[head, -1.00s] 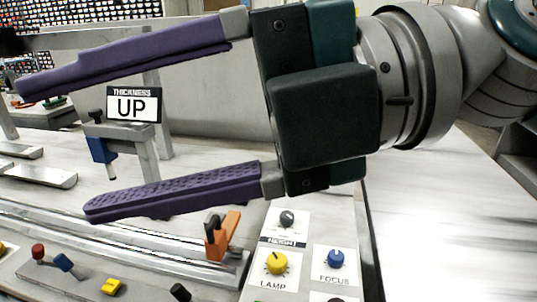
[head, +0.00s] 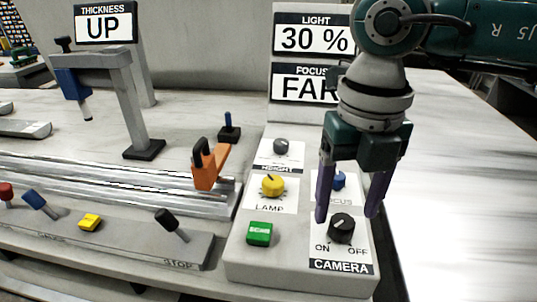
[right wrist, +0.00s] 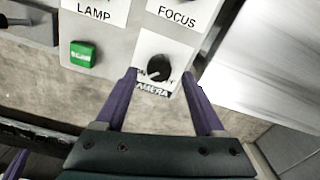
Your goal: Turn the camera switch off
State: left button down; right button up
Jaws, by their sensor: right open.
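The camera switch is a black round knob (head: 341,228) on the panel's front right, with ON printed at its left and OFF at its right above the CAMERA label. It also shows in the right wrist view (right wrist: 158,69), where its pale mark appears to point to the lower left, toward the ON side. My right gripper (head: 347,217) is open and points down, its purple fingertips on either side of the knob. In the right wrist view my right gripper (right wrist: 160,73) has its fingers apart around the knob's near side; contact cannot be told.
Close by on the panel are a green button (head: 259,233), a yellow LAMP knob (head: 272,186) and a blue FOCUS knob (head: 339,180). Displays behind read LIGHT 30 % (head: 313,40) and FOCUS FAR. An orange clamp (head: 209,164) stands left of the panel.

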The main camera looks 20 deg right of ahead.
jog(key=shift+f, duration=1)
jog(key=shift+c, duration=0.4)
grip_shut()
